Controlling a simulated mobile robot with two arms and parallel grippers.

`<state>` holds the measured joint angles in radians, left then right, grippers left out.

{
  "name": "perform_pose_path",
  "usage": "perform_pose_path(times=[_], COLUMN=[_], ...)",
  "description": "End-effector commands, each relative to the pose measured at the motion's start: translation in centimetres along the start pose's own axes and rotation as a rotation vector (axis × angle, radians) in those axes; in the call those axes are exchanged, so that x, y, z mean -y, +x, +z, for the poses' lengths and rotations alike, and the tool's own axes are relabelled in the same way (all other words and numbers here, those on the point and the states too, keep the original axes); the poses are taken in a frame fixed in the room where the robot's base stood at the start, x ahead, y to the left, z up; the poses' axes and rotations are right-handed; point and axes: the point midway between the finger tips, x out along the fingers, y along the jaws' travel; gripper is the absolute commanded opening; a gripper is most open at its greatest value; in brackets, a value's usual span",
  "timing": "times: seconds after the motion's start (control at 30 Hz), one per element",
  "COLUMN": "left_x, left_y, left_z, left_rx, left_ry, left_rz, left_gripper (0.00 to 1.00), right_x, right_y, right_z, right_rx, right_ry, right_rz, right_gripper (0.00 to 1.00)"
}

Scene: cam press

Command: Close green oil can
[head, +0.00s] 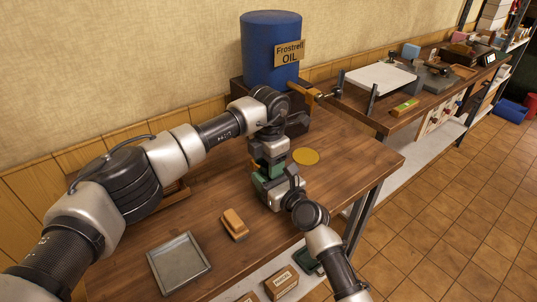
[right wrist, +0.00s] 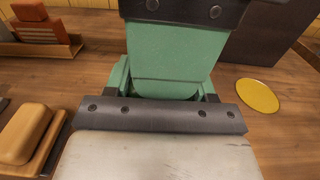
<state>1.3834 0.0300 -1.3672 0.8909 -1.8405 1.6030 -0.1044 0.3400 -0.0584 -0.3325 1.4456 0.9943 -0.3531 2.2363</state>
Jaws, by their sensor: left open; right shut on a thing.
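The green oil can (head: 262,184) is on the brown wooden table, mostly covered by my two grippers in the head view. In the right wrist view its green body (right wrist: 178,60) stands straight ahead, with dark bars with screws above and in front of it. My right gripper (head: 279,186) comes in from the lower right and is shut on the can. My left gripper (head: 268,158) points down from above, just over the can, and is open. The can's top is hidden, and I cannot tell whether its lid is shut or whether my left gripper touches it.
A blue oil barrel (head: 268,50) with a tap stands at the back. A yellow disc (head: 306,156) lies right of the can. An orange-brown block (head: 235,224) and a grey tray (head: 180,264) lie in front. The table's right edge is near my right arm.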

Motion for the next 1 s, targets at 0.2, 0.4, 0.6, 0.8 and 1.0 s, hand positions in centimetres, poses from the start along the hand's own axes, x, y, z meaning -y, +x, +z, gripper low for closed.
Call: perform_pose_path(times=[0.2,0.4,0.6,0.8,1.0], left_x=[0.01,0.01,0.00,0.06,0.16], left_y=[0.11,0.09,0.07,0.07,-0.27], left_z=[0.00,0.00,0.00,0.01,0.06], left_rx=[0.000,0.000,0.000,0.000,0.000], left_ry=[0.000,0.000,0.000,0.001,0.003], left_rz=[0.000,0.000,0.000,-0.001,-0.002], left_gripper=[0.53,0.32,0.55,0.69,0.69], right_x=[0.01,0.01,0.01,0.02,0.04], right_y=[0.01,0.01,0.01,0.02,0.02], right_z=[0.07,0.08,0.08,0.08,0.08], right_rx=[0.001,0.002,0.002,0.002,0.001], right_ry=[0.000,0.000,0.000,0.000,0.000], right_rz=[0.000,0.000,0.000,-0.001,-0.001], right_gripper=[0.00,0.00,0.00,0.00,0.00])
